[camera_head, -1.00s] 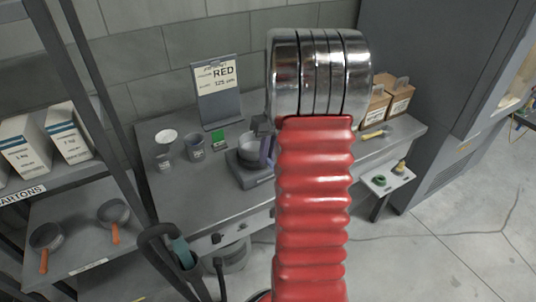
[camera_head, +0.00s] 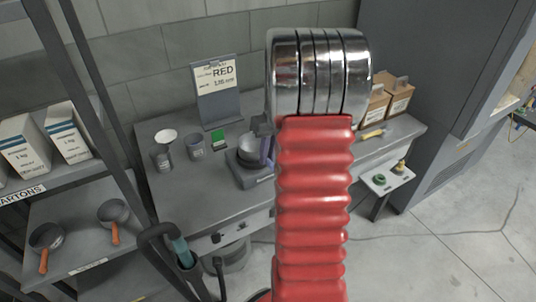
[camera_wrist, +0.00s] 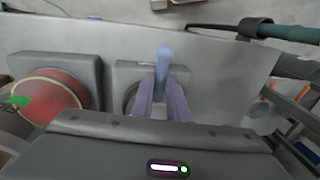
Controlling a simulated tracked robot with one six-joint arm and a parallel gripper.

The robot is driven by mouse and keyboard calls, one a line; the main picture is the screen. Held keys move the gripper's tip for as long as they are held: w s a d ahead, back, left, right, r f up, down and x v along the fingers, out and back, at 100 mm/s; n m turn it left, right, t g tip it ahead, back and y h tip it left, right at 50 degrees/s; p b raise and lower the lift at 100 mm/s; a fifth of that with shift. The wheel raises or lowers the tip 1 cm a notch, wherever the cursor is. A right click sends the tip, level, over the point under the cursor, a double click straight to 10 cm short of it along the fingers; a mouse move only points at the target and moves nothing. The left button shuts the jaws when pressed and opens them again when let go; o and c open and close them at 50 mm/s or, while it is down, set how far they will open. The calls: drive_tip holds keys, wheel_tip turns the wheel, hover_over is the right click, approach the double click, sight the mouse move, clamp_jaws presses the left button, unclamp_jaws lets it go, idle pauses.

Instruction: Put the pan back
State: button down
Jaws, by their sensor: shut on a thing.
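A small grey pan (camera_head: 250,149) sits on or just above a grey scale-like stand (camera_head: 246,173) on the bench, left of my arm; I cannot tell whether it touches. In the wrist view my gripper (camera_wrist: 163,90) has its two purple fingers shut around a blue-purple handle (camera_wrist: 164,56) that points up the picture. The pan's bowl is mostly hidden there by my fingers and wrist. In the head view my red arm covers most of the gripper. Two grey pans with orange handles, one left (camera_head: 46,238) and one right (camera_head: 114,212), rest on the rack shelf.
A red pot (camera_wrist: 52,95) on a second grey stand (camera_wrist: 82,68) shows left in the wrist view. Cartons (camera_head: 66,132) fill the shelf above.

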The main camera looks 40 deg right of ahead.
drive_tip(key=shift+f, duration=1.05)
drive_tip(key=c, duration=1.6)
unclamp_jaws()
drive_tip(key=shift+c, duration=0.2)
wheel_tip(320, 180, up, 14)
drive_tip(key=s+d, duration=0.1)
drive_tip(key=d, duration=0.1)
drive_tip(key=shift+f, duration=0.25)
